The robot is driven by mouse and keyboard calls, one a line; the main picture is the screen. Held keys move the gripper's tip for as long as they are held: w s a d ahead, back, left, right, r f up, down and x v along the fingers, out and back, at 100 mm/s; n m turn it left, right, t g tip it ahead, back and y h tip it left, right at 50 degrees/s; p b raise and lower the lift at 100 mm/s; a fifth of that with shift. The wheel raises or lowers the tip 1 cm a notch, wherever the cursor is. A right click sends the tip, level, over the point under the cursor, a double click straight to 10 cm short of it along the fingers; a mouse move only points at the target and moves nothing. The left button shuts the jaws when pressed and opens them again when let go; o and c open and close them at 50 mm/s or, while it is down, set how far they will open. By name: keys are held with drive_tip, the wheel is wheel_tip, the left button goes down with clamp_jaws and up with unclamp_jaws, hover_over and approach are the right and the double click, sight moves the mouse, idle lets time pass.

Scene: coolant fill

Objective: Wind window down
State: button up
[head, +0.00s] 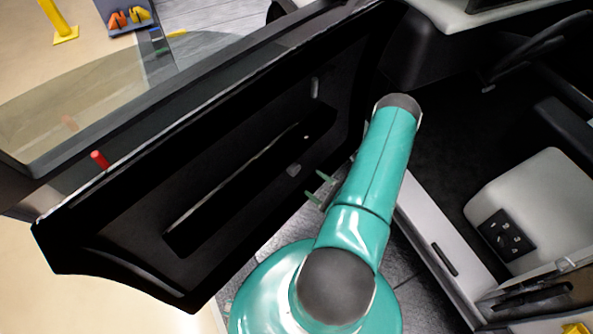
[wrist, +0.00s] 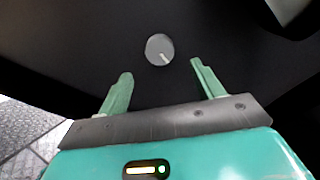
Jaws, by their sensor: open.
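The open car door (head: 140,215) is black inside and spans the left and middle of the head view. Its tinted window glass (head: 130,100) stands above the door's top edge, inside the frame. A small grey knob (head: 294,170) sits on the inner door panel, below the long armrest. In the wrist view the knob (wrist: 159,49) is a round grey disc with a white mark at its lower right. My gripper (head: 315,186) is open and empty, its green fingers facing the knob. In the wrist view my gripper (wrist: 160,70) has the knob just beyond and between its fingertips, apart from both.
The long armrest (head: 235,190) juts from the door above the knob. A red pin (head: 99,160) stands on the door's top edge. The light car seat (head: 535,195) and door sill (head: 440,255) lie to the right. A yellow post (head: 58,25) stands far off, upper left.

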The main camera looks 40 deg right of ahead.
sight(296, 171)
drive_tip(key=w, duration=0.5)
drive_tip(key=w+a, duration=0.1)
drive_tip(key=w, duration=0.2)
drive_tip(key=shift+w, duration=0.35)
drive_tip(key=shift+c, duration=0.2)
drive_tip(key=c, duration=1)
